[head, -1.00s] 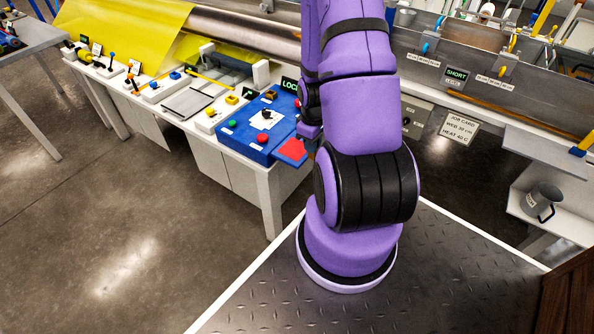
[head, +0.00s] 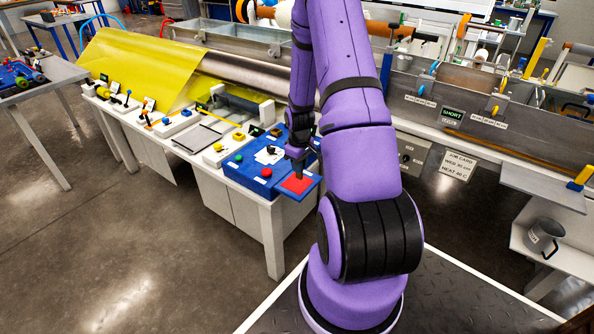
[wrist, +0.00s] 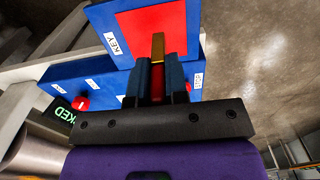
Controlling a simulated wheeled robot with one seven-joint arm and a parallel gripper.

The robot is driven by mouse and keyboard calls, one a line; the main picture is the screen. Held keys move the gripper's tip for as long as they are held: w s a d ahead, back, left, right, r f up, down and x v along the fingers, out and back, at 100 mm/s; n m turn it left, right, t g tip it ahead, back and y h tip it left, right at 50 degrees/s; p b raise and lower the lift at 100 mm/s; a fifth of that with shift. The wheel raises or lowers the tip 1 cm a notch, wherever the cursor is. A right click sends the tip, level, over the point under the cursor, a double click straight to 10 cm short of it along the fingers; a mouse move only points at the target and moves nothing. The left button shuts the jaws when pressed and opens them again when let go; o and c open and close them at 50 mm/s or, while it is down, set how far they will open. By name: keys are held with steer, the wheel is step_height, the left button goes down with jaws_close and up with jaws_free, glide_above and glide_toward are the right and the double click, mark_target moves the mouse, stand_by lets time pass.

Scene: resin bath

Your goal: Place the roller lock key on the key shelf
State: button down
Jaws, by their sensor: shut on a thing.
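The key shelf (head: 316,184) is a blue ledge with a red square on it at the near right end of the blue control box. In the wrist view the shelf (wrist: 101,17) carries the label KEY beside its red square. My gripper (head: 298,172) is just behind and above the red square in the head view. In the wrist view my gripper (wrist: 160,82) is shut on the roller lock key (wrist: 158,50), which shows a brass end and a red part. The key's tip overlaps the red square there; I cannot tell whether it touches.
The blue control box (head: 240,175) has a green button (head: 239,159) and a red button (head: 266,172). A lit sign (wrist: 62,113), partly hidden, reads KED. A yellow sheet (head: 130,68) and steel roller lie behind. Bare floor is in front of the bench.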

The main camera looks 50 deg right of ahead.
steer(key=shift+w+d+f, duration=0.1)
steer(key=shift+w+d, duration=0.25)
steer(key=shift+w, duration=0.45)
steer(key=shift+f, duration=1.75)
steer(key=shift+f, duration=0.15)
steer(key=c, duration=1.1)
jaws_free()
